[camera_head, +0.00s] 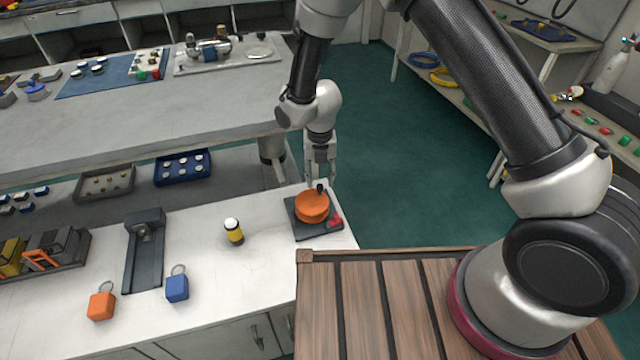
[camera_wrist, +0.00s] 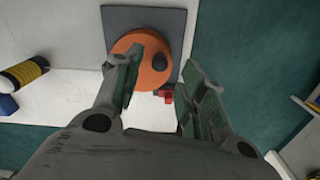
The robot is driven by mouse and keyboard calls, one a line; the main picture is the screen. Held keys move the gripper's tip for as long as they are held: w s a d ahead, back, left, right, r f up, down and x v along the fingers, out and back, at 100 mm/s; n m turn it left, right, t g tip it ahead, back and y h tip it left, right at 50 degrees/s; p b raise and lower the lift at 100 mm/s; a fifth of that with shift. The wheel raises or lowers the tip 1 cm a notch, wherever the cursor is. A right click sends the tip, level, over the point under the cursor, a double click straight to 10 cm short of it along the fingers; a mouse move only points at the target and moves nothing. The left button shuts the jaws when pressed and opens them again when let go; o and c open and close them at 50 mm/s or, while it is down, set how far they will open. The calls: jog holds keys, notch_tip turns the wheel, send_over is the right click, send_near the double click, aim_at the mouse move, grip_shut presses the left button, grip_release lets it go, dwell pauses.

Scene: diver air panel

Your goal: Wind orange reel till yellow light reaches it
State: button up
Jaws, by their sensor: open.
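The orange reel (camera_head: 311,207) sits on a dark square base plate (camera_head: 295,222) at the right end of the white counter. A black crank knob (camera_head: 320,188) stands up from the reel's top, near its rim; the knob also shows in the wrist view (camera_wrist: 159,62). A small red part (camera_head: 336,220) is at the plate's corner. A yellow and black light (camera_head: 233,231) with a white top stands upright on the counter, left of the reel and apart from it. My gripper (camera_head: 320,172) is open and empty above the reel; in the wrist view its fingers (camera_wrist: 172,75) point toward the knob.
An orange tagged block (camera_head: 101,305), a blue tagged block (camera_head: 177,288) and a dark stand (camera_head: 143,255) are farther left on the counter. A slatted wooden deck (camera_head: 390,310) lies in front. Green floor is open right of the counter.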

aim_at(320, 186)
jog(key=shift+f, duration=1.9)
jog(key=shift+c, duration=0.2)
grip_shut()
